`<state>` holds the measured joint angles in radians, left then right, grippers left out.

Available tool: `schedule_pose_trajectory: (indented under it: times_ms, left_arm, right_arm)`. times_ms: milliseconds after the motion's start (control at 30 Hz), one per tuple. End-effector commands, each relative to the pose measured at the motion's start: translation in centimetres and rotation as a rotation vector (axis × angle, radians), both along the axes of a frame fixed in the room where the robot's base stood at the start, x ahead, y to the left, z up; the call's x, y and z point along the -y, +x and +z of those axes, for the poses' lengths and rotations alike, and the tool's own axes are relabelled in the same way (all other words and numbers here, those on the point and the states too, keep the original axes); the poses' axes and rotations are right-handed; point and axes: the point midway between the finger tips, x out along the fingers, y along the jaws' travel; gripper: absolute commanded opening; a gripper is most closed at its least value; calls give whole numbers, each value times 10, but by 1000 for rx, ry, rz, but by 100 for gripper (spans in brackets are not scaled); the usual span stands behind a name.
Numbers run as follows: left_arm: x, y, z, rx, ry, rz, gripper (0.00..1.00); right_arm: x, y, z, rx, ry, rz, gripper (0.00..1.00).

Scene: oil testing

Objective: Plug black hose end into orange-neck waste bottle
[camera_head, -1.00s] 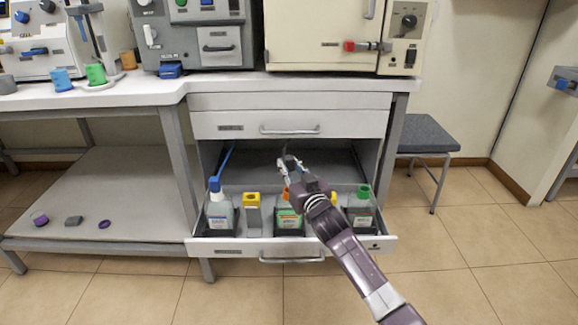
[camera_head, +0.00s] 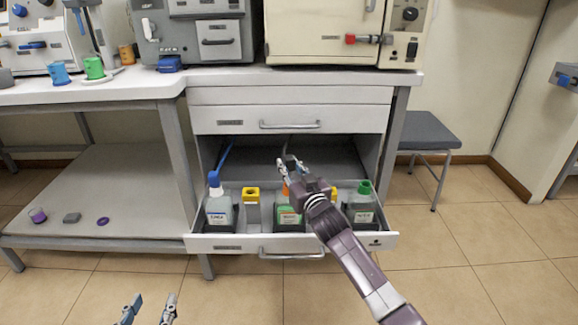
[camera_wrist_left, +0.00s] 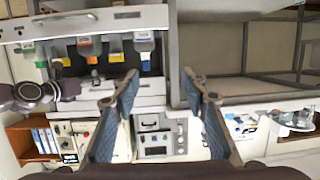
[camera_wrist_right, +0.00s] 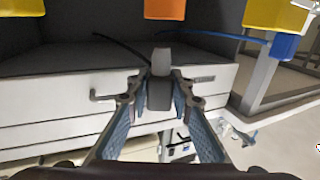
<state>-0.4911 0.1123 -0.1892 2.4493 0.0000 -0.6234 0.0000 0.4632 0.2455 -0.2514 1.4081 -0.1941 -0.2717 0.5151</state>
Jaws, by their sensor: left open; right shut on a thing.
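The orange-neck waste bottle (camera_head: 290,219) stands in the open drawer between other bottles; its orange neck is partly hidden behind my right gripper in the head view. In the right wrist view the orange neck (camera_wrist_right: 165,9) is at the top edge. My right gripper (camera_head: 290,166) is shut on the dark grey hose end (camera_wrist_right: 160,92), which also shows in the head view (camera_head: 290,160). The hose end is above and behind the orange neck, apart from it. A thin black hose (camera_wrist_right: 120,47) runs off behind it. My left gripper (camera_head: 147,308) is open and empty, low in front of the cabinet.
The drawer (camera_head: 216,242) also holds a blue-capped bottle (camera_head: 219,212), yellow-necked containers (camera_head: 252,207) and a green-capped bottle (camera_head: 362,207). A blue hose (camera_head: 225,158) runs up at the left. A grey stool (camera_head: 425,132) stands right. The floor in front is clear.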

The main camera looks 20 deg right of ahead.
Motion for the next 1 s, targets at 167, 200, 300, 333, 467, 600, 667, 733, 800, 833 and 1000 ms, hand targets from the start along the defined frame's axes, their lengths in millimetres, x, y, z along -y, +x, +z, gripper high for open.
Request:
schedule_pose_trajectory:
  times_ms: [167,200,300,333,467,600,667,733,800,833,1000]
  left_arm:
    - [4,5,16,77,-19,-5,41]
    - [5,6,20,93,-23,-6,41]
    - [6,8,29,137,-35,-9,41]
    - [7,9,32,150,-38,-11,41]
    - [9,10,45,205,-52,-14,41]
    - [11,11,56,254,-65,-17,41]
    - [11,11,60,270,-69,-18,41]
    - [12,11,63,285,-72,-19,41]
    - [12,11,66,297,-75,-19,41]
    - [12,11,67,300,-75,-19,41]
    - [12,11,69,307,-78,-20,41]
  right_arm:
    - [0,0,-4,1,-1,0,0]
    - [0,0,-5,1,-1,0,0]
    - [0,0,-7,1,-1,0,0]
    - [0,0,-7,1,-1,0,0]
    - [0,0,-9,1,-1,0,0]
    - [0,0,-11,1,0,0,0]
    - [0,0,-12,1,0,0,0]
    - [0,0,-12,1,0,0,0]
    - [0,0,-13,1,0,0,0]
    - [0,0,-13,1,0,0,0]
    - [0,0,-13,1,0,0,0]
